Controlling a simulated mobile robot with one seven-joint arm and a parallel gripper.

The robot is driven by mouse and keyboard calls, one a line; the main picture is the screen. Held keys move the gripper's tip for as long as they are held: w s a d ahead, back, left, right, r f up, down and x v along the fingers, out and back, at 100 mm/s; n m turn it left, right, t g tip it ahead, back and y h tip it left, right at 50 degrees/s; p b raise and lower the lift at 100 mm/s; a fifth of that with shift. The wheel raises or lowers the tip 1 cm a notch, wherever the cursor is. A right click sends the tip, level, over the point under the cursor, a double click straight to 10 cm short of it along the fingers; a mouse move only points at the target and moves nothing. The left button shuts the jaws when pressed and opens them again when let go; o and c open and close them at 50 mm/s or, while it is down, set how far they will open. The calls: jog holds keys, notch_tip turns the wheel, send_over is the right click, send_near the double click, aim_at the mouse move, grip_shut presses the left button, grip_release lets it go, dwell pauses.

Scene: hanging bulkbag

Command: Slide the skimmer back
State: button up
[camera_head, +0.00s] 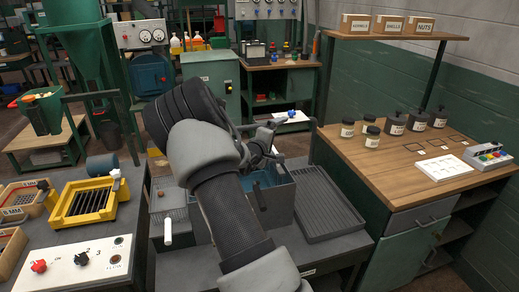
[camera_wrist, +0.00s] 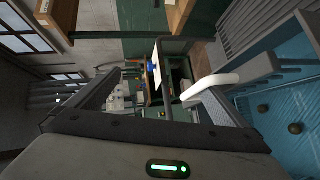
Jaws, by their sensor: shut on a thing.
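My gripper (camera_head: 264,140) is over the far side of a grey tank (camera_head: 268,208) in the head view, partly hidden behind my arm. In the wrist view its dark fingers (camera_wrist: 160,88) reach up the picture. The skimmer's white curved handle (camera_wrist: 208,84) is at the right fingertip, and the gripper is shut on it. The handle joins a grey part (camera_wrist: 262,66) at the tank's edge. Blue water (camera_wrist: 285,85) with brown balls (camera_wrist: 263,108) lies below and to the right. How much of the skimmer is in the water is unclear.
A ribbed grey tray (camera_head: 325,203) lies right of the tank. A wire basket (camera_head: 168,197) and a white rod-like handle (camera_head: 168,232) are on its left. A wooden bench (camera_head: 400,170) with jars stands at right. A yellow-framed sieve (camera_head: 88,200) sits at left.

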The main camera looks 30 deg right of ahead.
jog(key=shift+s+a+r+p, duration=0.4)
jog(key=shift+s+a, duration=0.05)
jog(key=shift+a, duration=0.2)
jog(key=shift+s+a+r+p, duration=0.4)
jog(key=shift+a+p, duration=0.05)
jog(key=shift+a, duration=0.25)
jog(key=shift+s+a+r+p, duration=0.4)
jog(key=shift+s+a, duration=0.05)
jog(key=shift+a, duration=0.2)
jog(key=shift+c, duration=0.3)
jog(key=shift+s+a+r, duration=0.1)
jog(key=shift+s+a, duration=0.05)
jog(key=shift+a, duration=0.15)
jog(key=shift+c, duration=1.3)
jog(key=shift+s+a+r, duration=0.1)
jog(key=shift+s+a, duration=0.25)
jog(key=c, duration=1.3)
jog(key=f+p+v, duration=0.1)
jog(key=p+v, duration=0.3)
jog(key=v, duration=0.3)
jog(key=shift+a+f, duration=0.2)
jog(key=shift+a, duration=0.3)
jog(key=shift+s, duration=0.15)
jog(key=shift+r+p, duration=0.1)
jog(key=shift+p, duration=0.3)
